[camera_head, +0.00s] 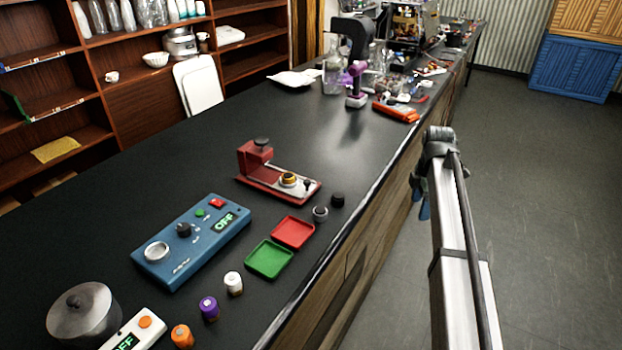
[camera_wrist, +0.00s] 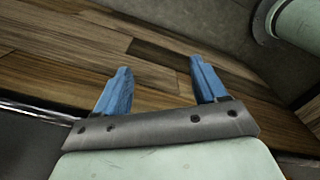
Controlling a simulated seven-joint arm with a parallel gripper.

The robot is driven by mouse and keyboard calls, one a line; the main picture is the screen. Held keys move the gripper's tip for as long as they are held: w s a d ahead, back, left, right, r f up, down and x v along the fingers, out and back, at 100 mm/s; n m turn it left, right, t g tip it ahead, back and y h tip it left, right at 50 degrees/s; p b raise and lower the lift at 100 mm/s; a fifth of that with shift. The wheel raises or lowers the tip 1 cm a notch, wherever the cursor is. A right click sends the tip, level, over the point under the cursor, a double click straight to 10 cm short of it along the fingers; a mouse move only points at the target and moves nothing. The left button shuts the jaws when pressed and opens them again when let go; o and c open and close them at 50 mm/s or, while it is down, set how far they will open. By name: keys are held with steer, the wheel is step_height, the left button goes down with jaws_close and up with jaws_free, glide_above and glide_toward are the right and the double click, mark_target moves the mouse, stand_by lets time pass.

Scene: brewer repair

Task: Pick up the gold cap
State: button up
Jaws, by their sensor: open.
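A small gold ring-shaped part (camera_head: 288,179), which looks like the gold cap, sits on the red fixture (camera_head: 262,172) on the black counter. The fixture has a raised block with a dark knob at its left end. My gripper (camera_wrist: 162,82) is open and empty, its two blue fingers apart, facing the wooden side of the counter in the wrist view. In the head view my gripper (camera_head: 423,198) hangs beyond the counter's right edge, partly hidden by my arm, well away from the gold part. The wrist view does not show the gold part.
Near the fixture are a grey ring (camera_head: 320,213), a black cap (camera_head: 338,200), a red tray (camera_head: 293,232) and a green tray (camera_head: 269,259). A blue control box (camera_head: 193,240) and several batteries stand nearer. Bottles and tools crowd the far counter. The counter behind the fixture is clear.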

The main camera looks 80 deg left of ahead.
steer(key=s+a+r+n, duration=0.3)
steer(key=s+a+r, duration=0.25)
steer(key=s, duration=0.35)
steer(key=s+a+r+n, duration=0.3)
steer(key=s+a+r, duration=0.1)
steer(key=s+a, duration=0.35)
step_height(320, 180, up, 9)
steer(key=n, duration=0.6)
glide_above(289, 175)
steer(key=f, duration=0.8)
steer(key=shift+w+a+f, duration=0.1)
steer(key=shift+w+f, duration=0.1)
steer(key=shift+f, duration=0.1)
steer(key=shift+s+f, duration=0.15)
steer(key=shift+f, duration=1.15)
steer(key=shift+s+f, duration=0.1)
steer(key=shift+f, duration=1.2)
steer(key=shift+c, duration=0.5)
steer(key=c, duration=1.2)
steer(key=shift+r, duration=0.15)
